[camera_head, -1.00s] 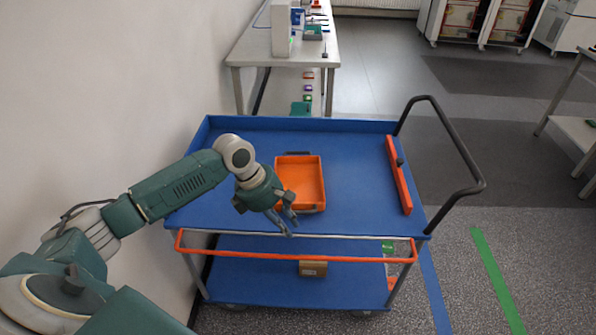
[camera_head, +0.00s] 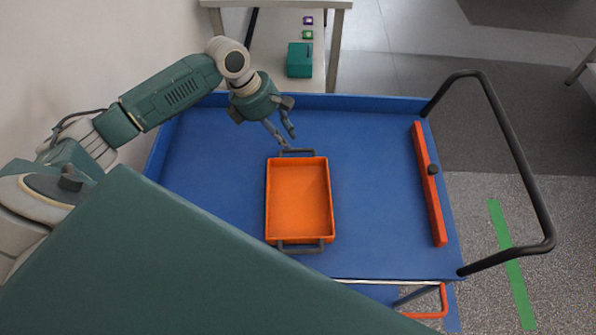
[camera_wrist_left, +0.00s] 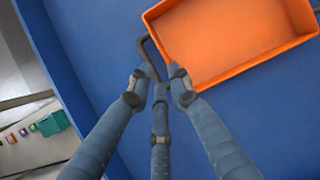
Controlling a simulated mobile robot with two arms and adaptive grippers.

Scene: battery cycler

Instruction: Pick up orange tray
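The orange tray (camera_head: 298,197) lies on the blue top of the cart (camera_head: 375,190), with a dark handle (camera_head: 297,152) at its far end and another at its near end. My left gripper (camera_head: 288,140) is just beyond the far handle, its fingers pointing down, apart and empty. In the left wrist view the tray (camera_wrist_left: 225,35) is at the top right. There the handle (camera_wrist_left: 148,58) runs between the spread fingertips of my left gripper (camera_wrist_left: 158,78); contact cannot be told. My right gripper is not in view.
An orange bar (camera_head: 430,185) with a dark knob lies along the cart's right side, next to the black push handle (camera_head: 510,130). A table (camera_head: 280,50) with a green box (camera_head: 300,60) stands behind. A green part of my own body covers the lower left.

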